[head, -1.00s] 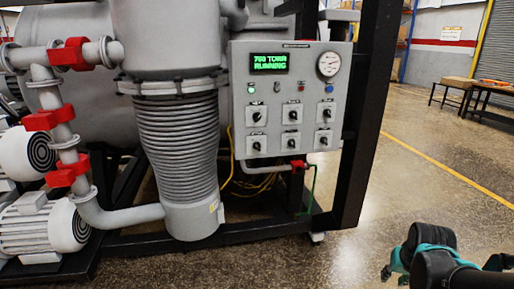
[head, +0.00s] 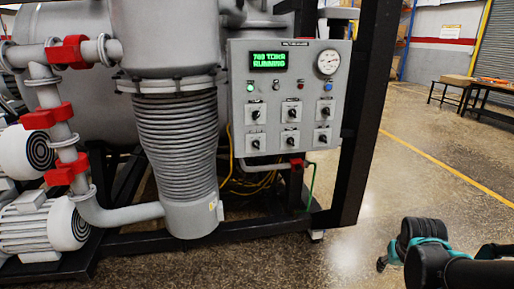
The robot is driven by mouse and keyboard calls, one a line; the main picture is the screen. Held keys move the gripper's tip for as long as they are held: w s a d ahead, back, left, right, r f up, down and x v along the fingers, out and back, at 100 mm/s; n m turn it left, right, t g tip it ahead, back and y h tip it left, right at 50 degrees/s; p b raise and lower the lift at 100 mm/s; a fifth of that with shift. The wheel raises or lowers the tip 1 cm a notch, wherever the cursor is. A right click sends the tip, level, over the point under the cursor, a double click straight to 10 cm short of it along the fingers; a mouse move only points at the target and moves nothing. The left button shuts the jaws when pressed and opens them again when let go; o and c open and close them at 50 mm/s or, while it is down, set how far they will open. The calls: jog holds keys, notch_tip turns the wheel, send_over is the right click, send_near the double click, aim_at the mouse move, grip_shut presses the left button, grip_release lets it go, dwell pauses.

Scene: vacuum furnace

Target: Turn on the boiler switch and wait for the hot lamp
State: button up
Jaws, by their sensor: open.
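The grey control panel (head: 237,125) hangs on the black frame in the middle of the head view. It carries two rows of black rotary switches, such as the top-left switch (head: 256,114) and the bottom-left switch (head: 256,142). Their labels are too small to read, so I cannot tell which is the boiler switch. Above them are a lit green lamp (head: 250,87), a pale lamp (head: 275,87), a dark red lamp (head: 300,86) and a blue lamp (head: 328,87). I cannot tell which is the hot lamp. My gripper (head: 383,263) shows only partly at the lower right, far from the panel.
A green display (head: 269,61) reads RUNNING beside a round gauge (head: 328,63). A ribbed grey column (head: 177,140), red-flanged pipes and pumps stand left. A black post (head: 362,120) stands just right of the panel. The floor at right is clear up to the tables.

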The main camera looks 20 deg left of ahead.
jog(key=w+a+r+n+t+h, duration=0.1)
jog(key=w+a+r+n+t, duration=0.15)
jog(key=w, duration=0.25)
jog(key=w+a+r+n+t+h, duration=0.1)
jog(key=w+r+n, duration=0.2)
jog(key=w+n, duration=0.15)
jog(key=n+t+y, duration=0.7)
jog(key=n+y, duration=0.5)
jog(key=n, duration=1)
send_near(257, 146)
jog(key=x, duration=0.9)
jog(key=shift+w, duration=0.1)
jog(key=c, duration=1.2)
jog(key=shift+o, duration=0.2)
